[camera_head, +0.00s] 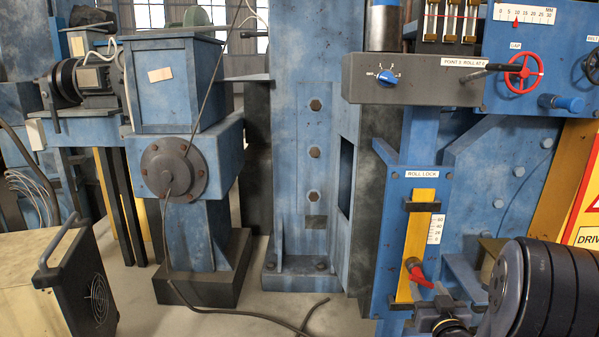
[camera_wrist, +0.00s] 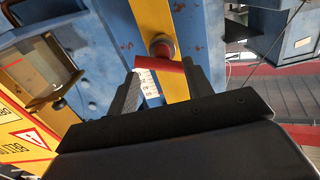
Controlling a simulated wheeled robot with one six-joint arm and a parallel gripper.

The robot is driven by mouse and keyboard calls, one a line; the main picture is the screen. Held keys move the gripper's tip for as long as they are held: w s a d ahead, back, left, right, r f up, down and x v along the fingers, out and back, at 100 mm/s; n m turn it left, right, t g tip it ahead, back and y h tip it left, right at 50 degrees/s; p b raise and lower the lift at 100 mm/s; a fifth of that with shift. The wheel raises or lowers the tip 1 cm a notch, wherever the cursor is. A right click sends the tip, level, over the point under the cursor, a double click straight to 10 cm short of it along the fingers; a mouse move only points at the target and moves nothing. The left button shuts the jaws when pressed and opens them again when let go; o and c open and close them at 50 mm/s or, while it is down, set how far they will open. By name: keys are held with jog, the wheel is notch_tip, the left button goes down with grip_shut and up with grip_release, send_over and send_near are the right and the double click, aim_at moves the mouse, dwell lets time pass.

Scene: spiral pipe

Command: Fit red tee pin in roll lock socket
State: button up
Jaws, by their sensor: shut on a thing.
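The red tee pin (camera_head: 420,278) is at the low end of the yellow bar (camera_head: 418,235) on the blue roll lock panel (camera_head: 394,215). My gripper (camera_head: 432,298) reaches it from the lower right and is shut on its handle. In the wrist view the red crossbar (camera_wrist: 150,65) lies between my two dark fingers (camera_wrist: 160,80). Behind the crossbar, a round dark-rimmed socket (camera_wrist: 161,42) with reddish colour inside sits on the yellow bar. The pin's shank points toward it. I cannot tell how deep the shank sits, as the crossbar hides part of it.
A white scale (camera_head: 436,229) is beside the yellow bar, and dark brackets (camera_head: 422,206) cross the bar. A grey control box (camera_head: 415,85) with a blue knob juts out above. A red handwheel (camera_head: 523,72) is at upper right.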

jog(key=shift+w+d+r, duration=0.15)
jog(key=shift+w+r, duration=0.05)
jog(key=shift+w, duration=0.25)
jog(key=c, duration=0.4)
jog(key=o, duration=1)
jog(key=shift+d, duration=0.55)
jog(key=shift+a, duration=0.3)
jog(key=shift+d, duration=0.1)
jog(key=shift+s, duration=0.15)
